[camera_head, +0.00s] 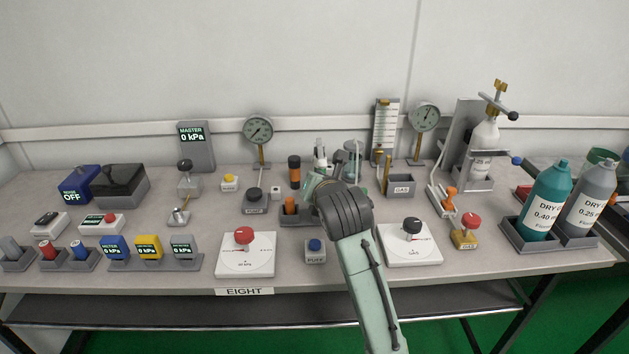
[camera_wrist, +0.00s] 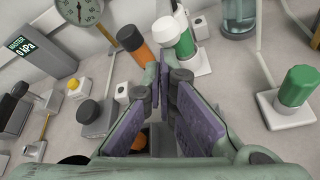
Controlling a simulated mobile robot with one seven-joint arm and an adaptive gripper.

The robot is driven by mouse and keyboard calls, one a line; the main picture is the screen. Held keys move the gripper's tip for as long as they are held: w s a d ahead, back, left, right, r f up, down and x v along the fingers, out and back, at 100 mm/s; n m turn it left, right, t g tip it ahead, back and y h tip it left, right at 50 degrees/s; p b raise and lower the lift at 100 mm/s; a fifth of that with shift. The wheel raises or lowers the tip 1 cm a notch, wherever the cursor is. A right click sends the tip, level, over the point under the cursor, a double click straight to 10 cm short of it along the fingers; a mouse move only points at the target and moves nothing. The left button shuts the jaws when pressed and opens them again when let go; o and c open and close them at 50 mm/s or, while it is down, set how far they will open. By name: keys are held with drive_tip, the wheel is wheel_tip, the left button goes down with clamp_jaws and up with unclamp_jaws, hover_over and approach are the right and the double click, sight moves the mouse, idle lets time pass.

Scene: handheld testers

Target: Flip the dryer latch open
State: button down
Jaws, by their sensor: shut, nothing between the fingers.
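No part is labelled as the dryer latch, and I cannot tell it for certain. A clear glass vessel (camera_head: 354,162) stands behind my gripper at the middle of the bench; its bluish base shows at the top of the wrist view (camera_wrist: 238,22). A white cylinder with a green band (camera_wrist: 174,38) stands on a white base just beyond my fingertips. An orange cylinder with a black cap (camera_wrist: 134,45) is left of it. My gripper (camera_wrist: 165,72) is shut and empty, its fingers converging at the tips. In the head view my wrist hides much of my gripper (camera_head: 319,185).
A green-topped fitting (camera_wrist: 298,88) on a white base is at the wrist view's right. A black knob (camera_head: 254,195) and pressure gauge (camera_head: 258,130) stand left of my gripper.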

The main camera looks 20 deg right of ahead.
drive_tip(key=shift+r, duration=0.1)
drive_tip(key=shift+r+p, duration=0.45)
drive_tip(key=shift+p, duration=0.05)
drive_tip(key=shift+r+g, duration=0.1)
drive_tip(key=shift+g, duration=0.2)
wheel_tip(320, 180, up, 2)
drive_tip(key=shift+s+g+p, duration=0.1)
drive_tip(key=shift+g+p, duration=0.2)
drive_tip(key=shift+p, duration=0.5)
drive_tip(key=w+d+r+p, duration=0.2)
drive_tip(key=w+r+p, duration=0.3)
drive_tip(key=w+r, duration=0.4)
wheel_tip(320, 180, up, 4)
drive_tip(key=shift+d+f, duration=0.1)
drive_tip(key=shift+d, duration=0.15)
idle(0.4)
